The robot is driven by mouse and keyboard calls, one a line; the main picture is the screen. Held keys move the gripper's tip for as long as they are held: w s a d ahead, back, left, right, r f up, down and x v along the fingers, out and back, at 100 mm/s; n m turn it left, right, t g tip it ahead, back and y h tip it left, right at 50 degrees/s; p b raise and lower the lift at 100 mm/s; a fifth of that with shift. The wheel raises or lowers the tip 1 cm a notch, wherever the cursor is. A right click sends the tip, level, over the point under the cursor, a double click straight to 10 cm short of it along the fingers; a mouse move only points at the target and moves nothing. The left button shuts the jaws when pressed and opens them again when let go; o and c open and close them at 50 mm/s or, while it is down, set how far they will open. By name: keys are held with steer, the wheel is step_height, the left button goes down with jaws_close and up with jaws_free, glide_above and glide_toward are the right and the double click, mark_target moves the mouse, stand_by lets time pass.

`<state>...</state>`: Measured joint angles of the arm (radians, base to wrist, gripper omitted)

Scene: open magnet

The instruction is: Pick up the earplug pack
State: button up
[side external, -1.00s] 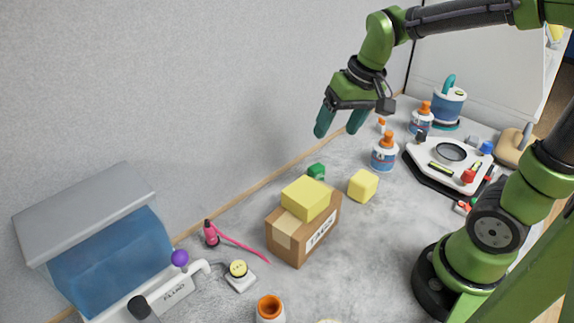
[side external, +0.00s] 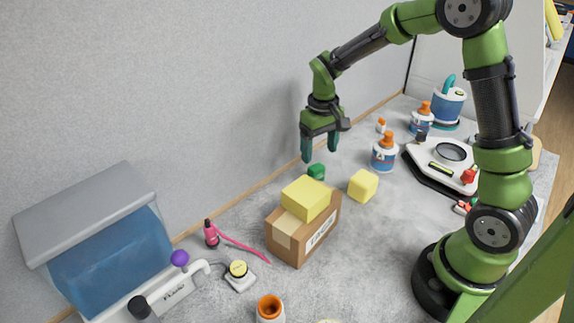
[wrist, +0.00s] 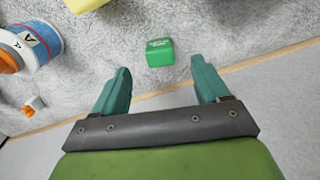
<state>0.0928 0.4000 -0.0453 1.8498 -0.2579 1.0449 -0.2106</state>
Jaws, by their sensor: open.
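The earplug pack looks to be the small green box (side external: 316,171) on the grey table, close to the wall, behind the cardboard box. It also shows in the wrist view (wrist: 160,52), with pale lettering too small to read. My gripper (side external: 320,160) is open and empty above the green box, its teal fingers pointing down. In the wrist view, the green box appears between and beyond the two fingertips (wrist: 160,75), apart from both.
A cardboard box (side external: 317,240) with a yellow block (side external: 306,198) on top stands in front of the green box. Another yellow block (side external: 363,185) lies to its right. The wall is close behind.

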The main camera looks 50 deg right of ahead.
mark_target(317, 166)
steer(key=f, duration=0.7)
steer(key=shift+w+d+f, duration=0.1)
steer(key=shift+w, duration=0.25)
steer(key=shift+c, duration=0.4)
steer(key=c, duration=0.9)
